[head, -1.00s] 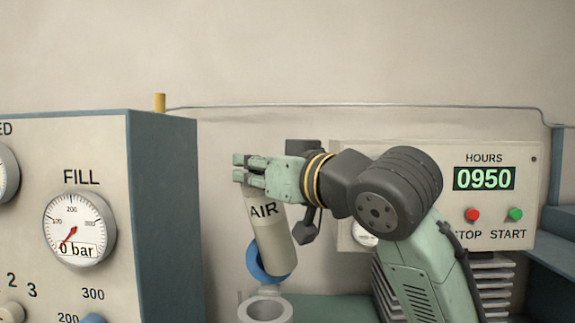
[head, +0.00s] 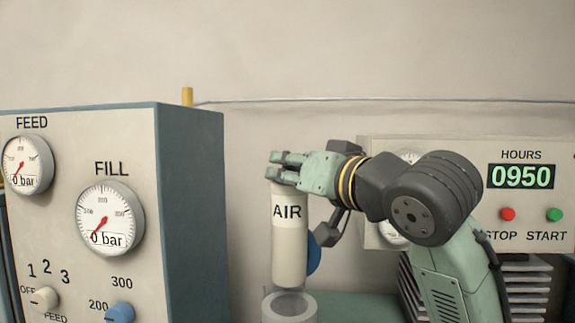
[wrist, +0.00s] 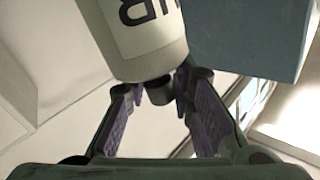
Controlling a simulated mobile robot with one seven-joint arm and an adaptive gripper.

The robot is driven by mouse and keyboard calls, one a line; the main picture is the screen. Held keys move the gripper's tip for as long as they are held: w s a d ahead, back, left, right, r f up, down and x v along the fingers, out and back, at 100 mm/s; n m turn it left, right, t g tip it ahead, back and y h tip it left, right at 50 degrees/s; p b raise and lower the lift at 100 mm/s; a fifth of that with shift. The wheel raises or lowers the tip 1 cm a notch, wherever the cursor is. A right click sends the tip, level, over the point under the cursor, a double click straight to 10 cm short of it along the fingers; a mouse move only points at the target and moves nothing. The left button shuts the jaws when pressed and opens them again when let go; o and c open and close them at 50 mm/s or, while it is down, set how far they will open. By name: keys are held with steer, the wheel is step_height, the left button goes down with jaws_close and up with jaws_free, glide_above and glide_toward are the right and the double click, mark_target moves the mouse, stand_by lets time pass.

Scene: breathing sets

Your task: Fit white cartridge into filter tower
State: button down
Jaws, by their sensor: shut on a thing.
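The white cartridge (head: 289,245), marked AIR, hangs nearly upright in the head view. My gripper (head: 282,170) is shut on its top end from the right side. The filter tower (head: 290,308) shows as an open grey round mouth at the bottom edge of the head view. The cartridge's lower end is just above this mouth, roughly in line with it; whether it has entered the opening I cannot tell. In the wrist view, the cartridge (wrist: 150,45) fills the upper middle, beyond my gripper's fingers (wrist: 165,95).
A panel box (head: 190,200) with FEED and FILL gauges, both reading 0 bar, and knobs stands on the left. A blue round part (head: 314,254) is behind the cartridge. A panel (head: 520,180) with an HOURS display of 0950 and two buttons is on the right.

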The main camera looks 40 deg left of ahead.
mark_target(300, 196)
steer(key=shift+f+b, duration=1.05)
steer(key=shift+f, duration=0.85)
steer(key=shift+p, duration=0.35)
